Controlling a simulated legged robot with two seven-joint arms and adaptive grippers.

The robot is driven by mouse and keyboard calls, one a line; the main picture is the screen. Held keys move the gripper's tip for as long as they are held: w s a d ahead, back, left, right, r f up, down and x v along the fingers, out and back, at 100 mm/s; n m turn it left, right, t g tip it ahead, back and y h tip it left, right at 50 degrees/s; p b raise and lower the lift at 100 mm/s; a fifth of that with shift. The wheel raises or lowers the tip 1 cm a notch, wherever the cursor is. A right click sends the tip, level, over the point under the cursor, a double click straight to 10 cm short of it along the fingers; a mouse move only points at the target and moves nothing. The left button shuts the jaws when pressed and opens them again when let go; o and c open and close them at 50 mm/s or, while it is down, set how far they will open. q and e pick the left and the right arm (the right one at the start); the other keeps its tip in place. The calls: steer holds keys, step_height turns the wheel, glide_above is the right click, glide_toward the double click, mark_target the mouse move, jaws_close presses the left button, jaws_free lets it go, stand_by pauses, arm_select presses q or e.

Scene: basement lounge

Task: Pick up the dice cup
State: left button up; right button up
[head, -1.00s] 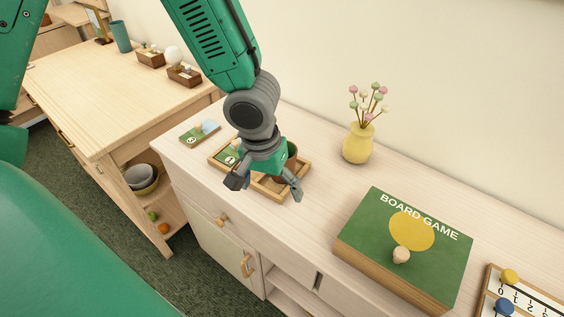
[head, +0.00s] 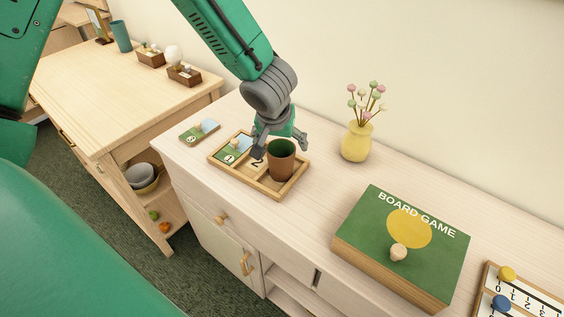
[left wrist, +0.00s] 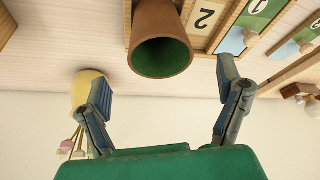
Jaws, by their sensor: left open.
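The dice cup (head: 281,160) is brown with a green inside. It stands upright in the right part of a wooden tray (head: 262,188) on the pale cabinet. My left gripper (head: 281,147) is open and empty, just behind the cup in the head view, with its fingers apart. In the left wrist view the cup (left wrist: 160,45) shows at the top, its green mouth facing the camera, beyond and between the two open fingers (left wrist: 165,110). No contact shows. My right gripper is not in view.
A yellow vase (head: 356,142) with flowers stands right of the gripper. A green board game box (head: 375,245) lies further right. A numbered card (head: 236,148) lies in the tray's left part, and another card (head: 199,132) lies left of the tray.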

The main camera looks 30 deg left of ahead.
mark_target(282, 149)
arm_select(q)
steer(key=p+x, duration=0.1)
steer(key=x, duration=0.3)
steer(key=shift+w+f, duration=0.15)
steer(key=shift+a+f, duration=0.2)
steer(key=shift+a, duration=0.2)
steer(key=shift+d, duration=0.2)
steer(key=c, duration=1.2)
steer(key=shift+d+r, duration=0.15)
steer(key=shift+d, duration=0.1)
steer(key=shift+c, duration=0.9)
